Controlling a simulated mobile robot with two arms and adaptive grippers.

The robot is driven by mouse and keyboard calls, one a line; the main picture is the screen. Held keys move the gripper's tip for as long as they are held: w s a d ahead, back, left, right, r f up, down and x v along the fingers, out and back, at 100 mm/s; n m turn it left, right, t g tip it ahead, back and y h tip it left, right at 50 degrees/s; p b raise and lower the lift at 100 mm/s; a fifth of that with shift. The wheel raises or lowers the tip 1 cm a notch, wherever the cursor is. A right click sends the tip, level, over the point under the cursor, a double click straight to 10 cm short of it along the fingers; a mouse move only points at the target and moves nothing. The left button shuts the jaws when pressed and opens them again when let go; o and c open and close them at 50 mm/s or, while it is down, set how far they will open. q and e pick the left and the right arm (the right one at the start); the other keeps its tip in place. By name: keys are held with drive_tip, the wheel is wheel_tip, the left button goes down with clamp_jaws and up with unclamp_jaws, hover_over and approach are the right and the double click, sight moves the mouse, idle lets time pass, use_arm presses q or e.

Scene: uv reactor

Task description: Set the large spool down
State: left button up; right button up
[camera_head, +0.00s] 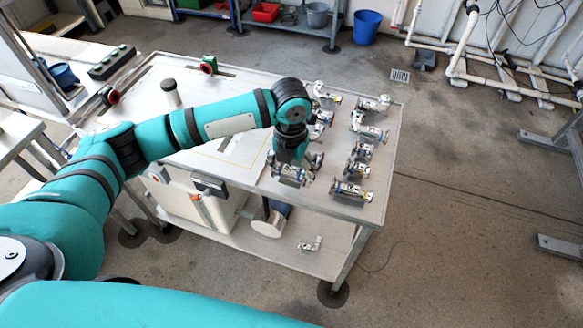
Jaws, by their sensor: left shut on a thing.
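My left arm reaches in from the left over the table (232,188), and its gripper (290,164) points down near the table's front right part. It is shut on the large spool (291,175), a metallic piece lying roughly sideways under the fingers. The spool is low over the tabletop near the front edge; I cannot tell whether it touches. The fingers and part of the spool are hard to make out at this size. My right gripper is not in view.
Several similar metal fittings stand close by on the table's right side, the nearest a fitting (351,191) right of the gripper. A grey cylinder (171,92) and a red-and-green button (208,65) are further back. A small fitting (311,244) lies on the lower shelf.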

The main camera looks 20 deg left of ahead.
sight(291, 172)
use_arm(q)
drive_tip(key=shift+w+a, duration=0.2)
drive_tip(key=shift+w, duration=0.7)
drive_tip(key=shift+w+f, duration=0.1)
drive_tip(key=shift+f, duration=0.05)
wheel_tip(291, 172, down, 3)
drive_tip(key=shift+p, duration=0.55)
drive_tip(key=shift+f, duration=0.15)
drive_tip(key=shift+f, duration=0.1)
drive_tip(key=o, duration=1.3)
drive_tip(key=shift+o, duration=0.2)
wheel_tip(291, 172, up, 12)
drive_tip(key=b, duration=0.2)
